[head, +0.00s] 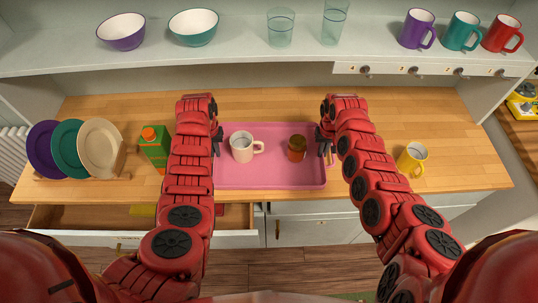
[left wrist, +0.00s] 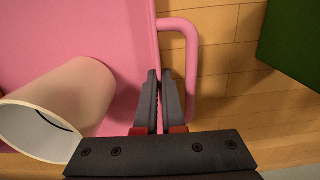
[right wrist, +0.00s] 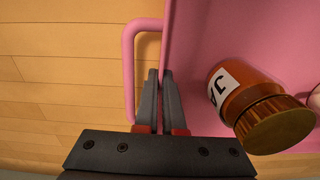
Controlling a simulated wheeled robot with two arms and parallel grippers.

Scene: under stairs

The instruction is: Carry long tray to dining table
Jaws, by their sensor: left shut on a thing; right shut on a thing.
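The long pink tray (head: 270,175) rests on the wooden counter. A cream mug (head: 242,148) stands in its left half and a brown jar (head: 297,148) in its right half. My left gripper (head: 217,138) is at the tray's left end, and my right gripper (head: 323,138) is at its right end. The wrist views show the left fingers (left wrist: 160,75) and the right fingers (right wrist: 160,75) closed at the tray's rim, beside its loop handles; the exact contact is partly hidden. No dining table is identifiable in view.
An orange juice carton (head: 153,148) stands left of my left arm, near upright plates (head: 102,150). A yellow mug (head: 412,158) stands right of my right arm. A shelf (head: 240,60) with bowls, glasses and mugs overhangs the back. An open drawer (head: 180,240) is below left.

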